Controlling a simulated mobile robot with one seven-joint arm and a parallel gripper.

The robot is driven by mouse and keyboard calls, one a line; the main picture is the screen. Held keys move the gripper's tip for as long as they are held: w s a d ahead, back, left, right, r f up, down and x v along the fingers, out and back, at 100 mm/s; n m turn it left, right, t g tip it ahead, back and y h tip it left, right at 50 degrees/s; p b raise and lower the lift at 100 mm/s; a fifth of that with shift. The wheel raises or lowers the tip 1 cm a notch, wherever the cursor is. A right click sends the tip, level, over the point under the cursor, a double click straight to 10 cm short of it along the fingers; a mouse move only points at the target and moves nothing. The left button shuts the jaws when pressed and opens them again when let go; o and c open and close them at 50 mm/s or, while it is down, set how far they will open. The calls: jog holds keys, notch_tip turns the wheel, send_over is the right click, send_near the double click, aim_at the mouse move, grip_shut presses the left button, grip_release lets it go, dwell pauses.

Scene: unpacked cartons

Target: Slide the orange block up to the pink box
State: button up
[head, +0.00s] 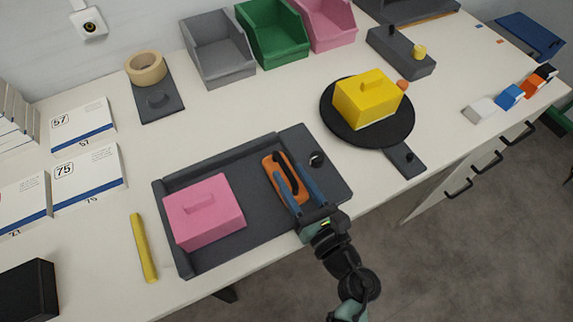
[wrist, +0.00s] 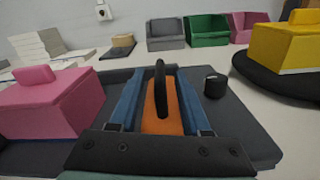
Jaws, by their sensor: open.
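The orange block (head: 284,181) has a black upright handle and stands on the dark grey tray (head: 250,222), right of the pink box. The pink box (head: 204,211) has a raised pink grip on its lid and sits at the tray's left end. A clear gap separates the two. My gripper (head: 280,166) is open, its two blue fingers straddling the orange block, one on each side. In the wrist view the orange block (wrist: 162,121) shows between the fingers, with the pink box (wrist: 50,105) to the left. Whether either finger touches the block cannot be told.
The tray has raised walls at the back and left, and a dark knob (head: 317,159) at its right. A yellow box (head: 367,103) sits on a round black board beyond it. A yellow stick (head: 144,248) lies left of the tray. Bins (head: 218,52) line the back.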

jog(key=shift+x, duration=1.3)
grip_shut()
dwell(0.5)
